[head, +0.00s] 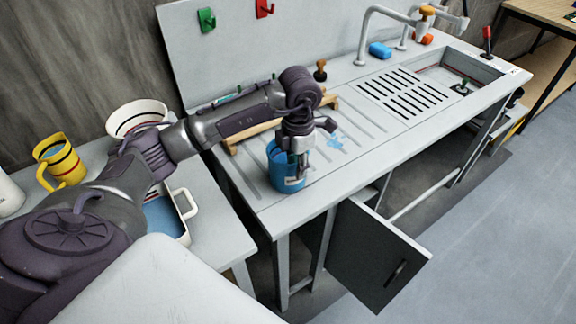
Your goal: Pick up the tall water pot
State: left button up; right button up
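A tall blue pot (277,172) stands upright near the front left corner of the sink counter (400,135). A small pale label shows on its front. My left gripper (297,176) points down at the pot, with its fingers at the right part of the rim and overlapping the front wall. The fingers hide part of the rim and the inside. I cannot tell whether they are closed on the wall or only beside it. My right gripper is not in view.
A wooden rack (238,140) lies behind the pot. A yellow pitcher (62,160), a white bowl (137,115) and a white-handled pan (186,205) stand on the left table. A dark cabinet door (375,255) hangs open below the counter. The ribbed drainboard right of the pot is mostly clear.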

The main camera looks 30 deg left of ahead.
pick_arm(q)
jog(key=p, duration=0.2)
send_over(296, 191)
notch_tip(296, 191, down, 5)
jog(key=shift+f, duration=0.2)
grip_shut()
jog(key=shift+w+r, duration=0.1)
